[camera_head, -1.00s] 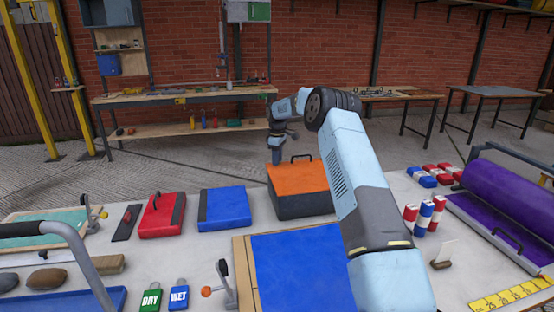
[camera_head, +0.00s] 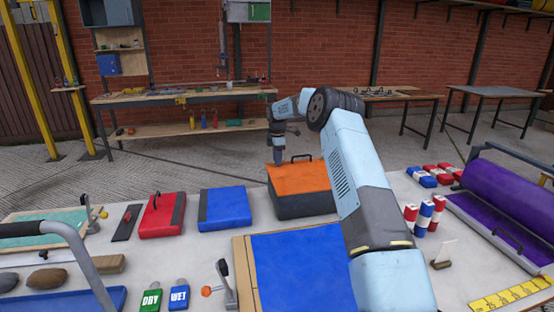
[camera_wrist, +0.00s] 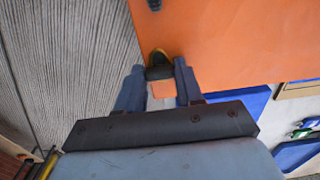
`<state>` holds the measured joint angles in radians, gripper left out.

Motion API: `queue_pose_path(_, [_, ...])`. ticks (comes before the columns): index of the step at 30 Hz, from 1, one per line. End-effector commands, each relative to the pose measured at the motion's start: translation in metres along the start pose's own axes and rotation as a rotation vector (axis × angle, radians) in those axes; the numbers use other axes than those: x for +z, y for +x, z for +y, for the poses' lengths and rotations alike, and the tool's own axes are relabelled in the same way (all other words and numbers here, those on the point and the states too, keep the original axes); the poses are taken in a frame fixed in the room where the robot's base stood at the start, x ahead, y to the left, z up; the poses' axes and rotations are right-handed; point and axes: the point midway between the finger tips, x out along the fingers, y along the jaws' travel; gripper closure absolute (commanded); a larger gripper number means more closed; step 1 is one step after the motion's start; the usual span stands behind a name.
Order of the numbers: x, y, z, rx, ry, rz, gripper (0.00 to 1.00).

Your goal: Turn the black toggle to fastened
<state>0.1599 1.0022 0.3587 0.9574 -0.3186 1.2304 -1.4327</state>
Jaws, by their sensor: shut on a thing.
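The toolbox has an orange lid (camera_head: 303,178), a dark body and a black top handle. In the wrist view its lid (camera_wrist: 235,45) fills the upper right. The black toggle (camera_wrist: 160,72), with a yellow part at its tip, is at the lid's edge. My gripper (camera_wrist: 160,84) has one finger on each side of it and is shut on it. A pale strip and an orange patch show between the fingers. In the head view my gripper (camera_head: 279,158) is at the toolbox's far left side; the toggle is hidden there. I cannot tell whether the toggle is fastened.
A blue case (camera_head: 223,208) and a red case (camera_head: 162,215) lie left of the toolbox. A blue panel (camera_head: 300,270) lies in front. Red, white and blue blocks (camera_head: 424,214) and a purple roll (camera_head: 512,205) are at right. Concrete floor lies beyond the table.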

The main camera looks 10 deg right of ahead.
Motion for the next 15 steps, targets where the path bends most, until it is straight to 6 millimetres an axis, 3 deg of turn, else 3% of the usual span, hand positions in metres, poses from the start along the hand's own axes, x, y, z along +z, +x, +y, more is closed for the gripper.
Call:
queue_pose_path(11, [0.0035, -0.0021, 0.0016, 0.007, -0.002, -0.003, 0.94])
queue_pose_path(12, [0.0036, -0.0022, 0.0017, 0.007, -0.002, -0.004, 0.63])
queue_pose_path(15, [0.0032, -0.0020, 0.0016, 0.007, -0.002, -0.003, 0.53])
